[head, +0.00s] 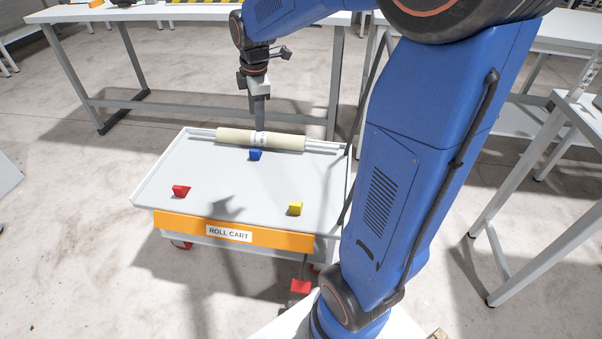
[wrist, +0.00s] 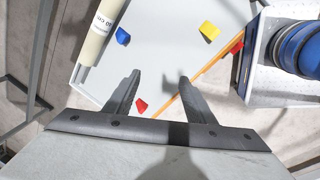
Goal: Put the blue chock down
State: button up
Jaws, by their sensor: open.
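The blue chock (head: 255,155) rests on the roll cart's tray (head: 220,185), close in front of the cream roll (head: 270,140). It also shows in the wrist view (wrist: 123,36), beside the roll. My gripper (head: 260,124) is above the back of the cart near the roll. In the wrist view its two fingers (wrist: 153,90) are spread apart with nothing between them, and the blue chock lies beyond them, clear of both. In the head view I cannot tell the exact gap between gripper and roll.
A red chock (head: 181,190) sits at the tray's front left and a yellow chock (head: 295,208) at its front right. The tray has a raised rim and an orange front (head: 180,228). A white table (head: 180,12) stands behind the cart. The tray's middle is clear.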

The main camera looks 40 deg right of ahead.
jog(key=s+a+m+t, duration=0.1)
jog(key=s+m, duration=0.6)
jog(key=s, duration=0.7)
jog(key=s+a+m+t, duration=0.1)
jog(key=s+a+m, duration=0.2)
jog(key=s+m, duration=0.5)
jog(key=shift+s+r+t, duration=0.3)
jog(key=shift+s+r, duration=0.15)
jog(key=shift+s, duration=2.65)
jog(key=shift+a, duration=0.1)
